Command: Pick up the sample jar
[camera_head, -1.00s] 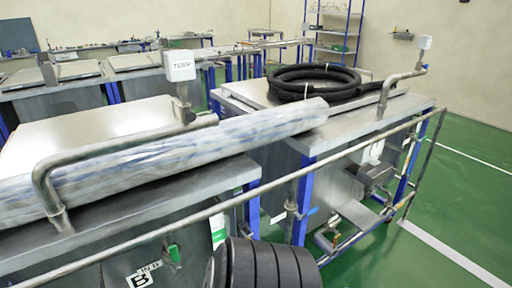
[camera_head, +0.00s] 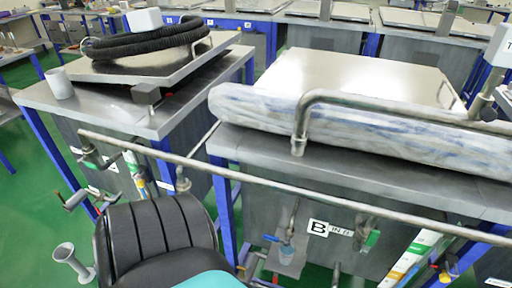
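A small light-grey cup-like container (camera_head: 60,83) stands upright near the left corner of the left metal bench. It may be the sample jar, but I see no label on it. A small bluish cup-like thing (camera_head: 286,254) shows below a valve under the right bench; I cannot tell what it is. Neither of my grippers is in view.
The left bench (camera_head: 150,121) carries a tilted metal lid (camera_head: 110,70) with a coiled black hose (camera_head: 150,40). A long rail (camera_head: 270,183) crosses in front of both benches. A plastic-wrapped roll (camera_head: 390,132) lies on the right bench (camera_head: 265,150).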

